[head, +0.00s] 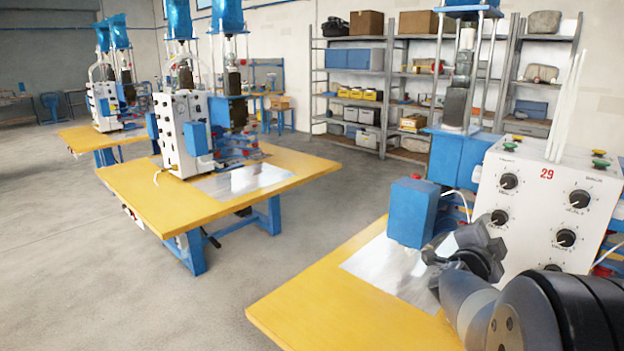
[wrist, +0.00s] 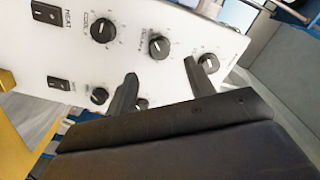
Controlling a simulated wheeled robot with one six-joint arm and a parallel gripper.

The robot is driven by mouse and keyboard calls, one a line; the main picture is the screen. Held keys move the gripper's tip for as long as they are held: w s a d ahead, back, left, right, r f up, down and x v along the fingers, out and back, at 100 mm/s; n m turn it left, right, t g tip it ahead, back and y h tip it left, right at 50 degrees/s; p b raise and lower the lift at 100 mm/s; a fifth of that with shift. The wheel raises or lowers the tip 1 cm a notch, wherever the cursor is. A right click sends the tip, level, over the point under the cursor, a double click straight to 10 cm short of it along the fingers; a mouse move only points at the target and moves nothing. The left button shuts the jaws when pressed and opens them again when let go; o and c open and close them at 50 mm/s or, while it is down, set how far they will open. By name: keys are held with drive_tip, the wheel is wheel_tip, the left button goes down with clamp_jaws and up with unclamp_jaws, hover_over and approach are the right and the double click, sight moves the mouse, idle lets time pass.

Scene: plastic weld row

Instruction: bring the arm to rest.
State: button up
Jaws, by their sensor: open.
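My arm reaches in from the lower right of the head view, low in front of the white control box (head: 545,195) marked 29. My gripper (head: 452,245) is above the sheet-metal patch on the near yellow table (head: 340,300), close to the blue box (head: 412,212). In the wrist view my gripper (wrist: 162,78) shows two dark fingers spread apart with nothing between them. Behind them is the white panel (wrist: 75,75) with black knobs and switches. One knob is partly hidden by a finger. I cannot tell the exact gap between the fingers and the panel.
A second yellow table (head: 150,215) with another welding machine (head: 185,130) stands at the middle left, and a third (head: 85,137) farther back. Metal shelves (head: 385,100) with boxes line the back wall. Open grey floor (head: 80,270) lies to the left.

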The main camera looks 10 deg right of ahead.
sight(499, 220)
drive_tip(key=x, duration=0.7)
drive_tip(key=shift+p, duration=0.35)
